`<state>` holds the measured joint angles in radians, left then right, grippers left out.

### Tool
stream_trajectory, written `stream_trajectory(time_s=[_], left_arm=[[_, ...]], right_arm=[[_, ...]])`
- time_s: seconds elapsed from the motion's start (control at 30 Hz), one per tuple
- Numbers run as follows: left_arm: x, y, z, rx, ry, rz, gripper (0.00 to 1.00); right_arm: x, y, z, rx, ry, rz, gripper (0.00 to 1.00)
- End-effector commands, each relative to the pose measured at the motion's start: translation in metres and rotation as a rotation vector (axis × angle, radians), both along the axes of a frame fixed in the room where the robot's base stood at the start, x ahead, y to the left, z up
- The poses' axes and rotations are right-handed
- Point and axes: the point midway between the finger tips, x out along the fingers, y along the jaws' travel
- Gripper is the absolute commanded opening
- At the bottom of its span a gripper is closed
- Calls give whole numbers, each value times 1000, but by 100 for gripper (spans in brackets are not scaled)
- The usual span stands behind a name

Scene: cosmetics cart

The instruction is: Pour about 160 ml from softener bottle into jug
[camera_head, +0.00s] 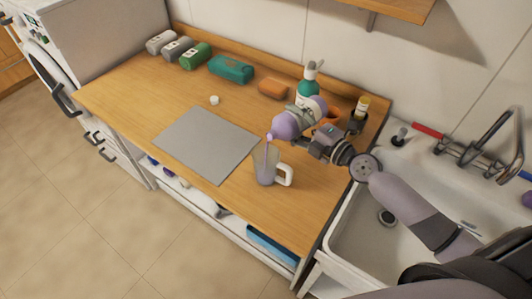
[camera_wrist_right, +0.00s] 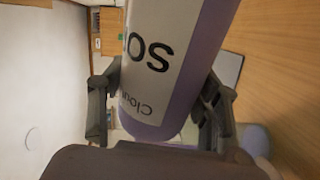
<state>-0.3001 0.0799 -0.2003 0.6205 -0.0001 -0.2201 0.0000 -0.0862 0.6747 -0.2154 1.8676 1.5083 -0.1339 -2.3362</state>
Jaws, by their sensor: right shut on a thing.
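The softener bottle (camera_head: 287,125), lilac with a pale label, is held tilted above the counter with its mouth down to the left. My right gripper (camera_head: 312,128) is shut around its body; in the right wrist view the labelled bottle (camera_wrist_right: 165,60) lies between both fingers. The clear jug (camera_head: 266,164) with a white handle stands upright on the counter below the mouth. A thin lilac stream runs from the mouth into the jug. Lilac-grey liquid shows in its lower part; the exact level is hard to read. My left gripper is not in view.
A grey mat (camera_head: 205,145) lies left of the jug, with a small white cap (camera_head: 214,100) behind it. A green pump bottle (camera_head: 308,88), an orange block (camera_head: 273,88) and a teal pack (camera_head: 231,69) stand behind. The sink (camera_head: 350,255) is at right.

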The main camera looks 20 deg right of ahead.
Motion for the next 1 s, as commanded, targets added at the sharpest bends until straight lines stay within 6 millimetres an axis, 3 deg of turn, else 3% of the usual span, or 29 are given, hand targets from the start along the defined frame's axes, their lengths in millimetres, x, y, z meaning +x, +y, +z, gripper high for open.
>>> stream_trajectory(time_s=[1.0], left_arm=[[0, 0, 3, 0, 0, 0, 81]], right_arm=[[0, 0, 8, -64, -35, -2, 10]])
